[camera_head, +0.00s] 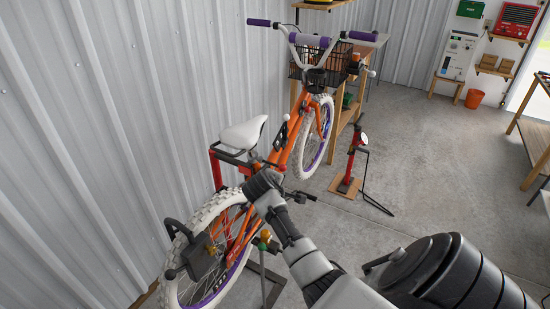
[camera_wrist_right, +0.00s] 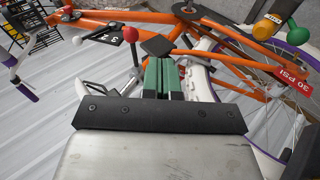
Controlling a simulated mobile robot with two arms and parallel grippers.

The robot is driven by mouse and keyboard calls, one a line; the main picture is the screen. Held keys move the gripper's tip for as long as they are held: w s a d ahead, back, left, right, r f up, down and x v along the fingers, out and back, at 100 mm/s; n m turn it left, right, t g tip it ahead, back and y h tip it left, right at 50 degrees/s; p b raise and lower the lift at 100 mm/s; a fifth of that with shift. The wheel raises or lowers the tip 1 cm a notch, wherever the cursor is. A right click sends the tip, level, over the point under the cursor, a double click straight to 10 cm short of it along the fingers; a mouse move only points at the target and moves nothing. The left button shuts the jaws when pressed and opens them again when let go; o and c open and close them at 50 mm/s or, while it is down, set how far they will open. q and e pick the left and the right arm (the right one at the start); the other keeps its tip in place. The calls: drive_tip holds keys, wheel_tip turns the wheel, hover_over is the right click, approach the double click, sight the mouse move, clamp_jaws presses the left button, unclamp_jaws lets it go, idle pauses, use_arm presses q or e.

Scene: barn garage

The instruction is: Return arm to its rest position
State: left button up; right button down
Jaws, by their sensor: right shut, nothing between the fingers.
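My right arm (camera_head: 318,274) reaches in from the lower right over the orange bicycle (camera_head: 281,150). Its dark gripper end is near the seat and rear wheel in the head view, where the fingertips are hard to make out. In the right wrist view the green-sided fingers of my right gripper (camera_wrist_right: 164,80) are closed together with nothing held. They point at the orange frame (camera_wrist_right: 210,52); I cannot tell whether they touch it. My left gripper is not in view.
A dark padlock-like object (camera_head: 195,254) is at the white rear tyre. A red floor pump (camera_head: 356,145) stands on the right. A corrugated metal wall (camera_head: 95,140) runs along the left. A wooden workbench (camera_head: 534,138) stands far right. Open concrete floor (camera_head: 420,150) lies between.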

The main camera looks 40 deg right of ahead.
idle(0.3)
drive_tip(key=s+a+f+n+y+b, duration=0.15)
drive_tip(key=s+a+f, duration=0.25)
drive_tip(key=f, duration=0.6)
drive_tip(key=s+a+f+y, duration=0.2)
drive_tip(key=s+a+f, duration=0.3)
drive_tip(key=f, duration=0.5)
drive_tip(key=s+a+f+y+b, duration=0.15)
drive_tip(key=s+a+f, duration=0.25)
drive_tip(key=f, duration=0.5)
drive_tip(key=s+a+f+g+y, duration=0.1)
drive_tip(key=s+a+f, duration=0.3)
drive_tip(key=s, duration=0.7)
drive_tip(key=s+a+f+m+g+y+b, duration=0.1)
drive_tip(key=s+a+f, duration=0.3)
drive_tip(key=s+f, duration=0.3)
drive_tip(key=s+a+f+m+g+y, duration=0.1)
drive_tip(key=s+a+f, duration=0.3)
drive_tip(key=s, duration=1.1)
wheel_tip(320, 180, down, 2)
drive_tip(key=shift+s+a+f+g+y, duration=0.2)
drive_tip(key=shift+a+f+g+y, duration=0.1)
drive_tip(key=shift+y, duration=0.2)
